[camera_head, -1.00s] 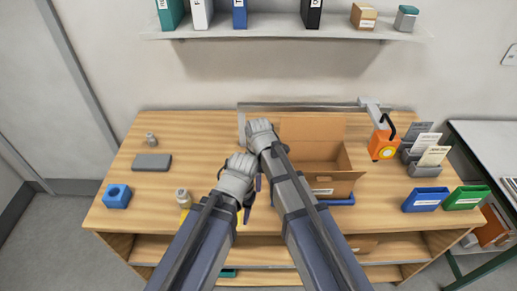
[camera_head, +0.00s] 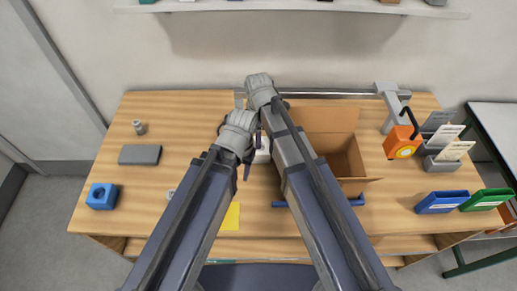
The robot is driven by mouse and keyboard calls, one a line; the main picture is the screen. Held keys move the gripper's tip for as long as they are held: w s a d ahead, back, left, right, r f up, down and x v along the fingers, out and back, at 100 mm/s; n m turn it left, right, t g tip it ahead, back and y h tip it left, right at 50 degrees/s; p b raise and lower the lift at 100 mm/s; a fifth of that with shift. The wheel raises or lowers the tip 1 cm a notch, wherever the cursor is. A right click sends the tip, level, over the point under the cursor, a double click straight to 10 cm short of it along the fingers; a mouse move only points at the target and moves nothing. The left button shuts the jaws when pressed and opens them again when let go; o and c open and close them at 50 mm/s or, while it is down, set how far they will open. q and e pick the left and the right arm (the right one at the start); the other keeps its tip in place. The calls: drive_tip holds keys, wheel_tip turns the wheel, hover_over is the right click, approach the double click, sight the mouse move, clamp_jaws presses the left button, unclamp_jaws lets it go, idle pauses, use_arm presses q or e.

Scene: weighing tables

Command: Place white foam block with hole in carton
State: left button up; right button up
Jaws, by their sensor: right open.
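The open brown carton (camera_head: 343,120) stands right of centre on the table, its flaps spread and its inside partly in view. My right arm hides its left side. A small white piece (camera_head: 262,150), perhaps the foam block, shows between my two arms; most of it is hidden, and no hole can be made out. My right gripper (camera_head: 261,97) is open at the back of the table, left of the carton, its fingers mostly hidden. My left gripper (camera_head: 249,157) is beside the white piece with dark fingers pointing down; I cannot tell whether it touches it.
A blue block with a hole (camera_head: 102,196), a grey block (camera_head: 140,154) and a small metal weight (camera_head: 139,127) lie at the left. An orange device (camera_head: 402,142), card holders and blue (camera_head: 442,202) and green (camera_head: 485,199) bins stand at the right. A yellow note (camera_head: 231,217) lies in front.

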sight(259, 153)
wheel_tip(259, 153, down, 2)
drive_tip(key=shift+f+b, duration=0.25)
drive_tip(key=shift+b, duration=0.7)
use_arm(q)
wheel_tip(259, 153, down, 2)
drive_tip(key=shift+w+f, duration=0.1)
drive_tip(key=shift+f, duration=0.1)
wheel_tip(259, 153, down, 5)
drive_tip(key=b, duration=0.5)
drive_tip(key=shift+f, duration=0.1)
use_arm(e)
drive_tip(key=f, duration=0.5)
drive_tip(key=shift+s+d+f, duration=0.1)
drive_tip(key=shift+s, duration=0.25)
drive_tip(key=shift+c, duration=0.3)
clamp_jaws()
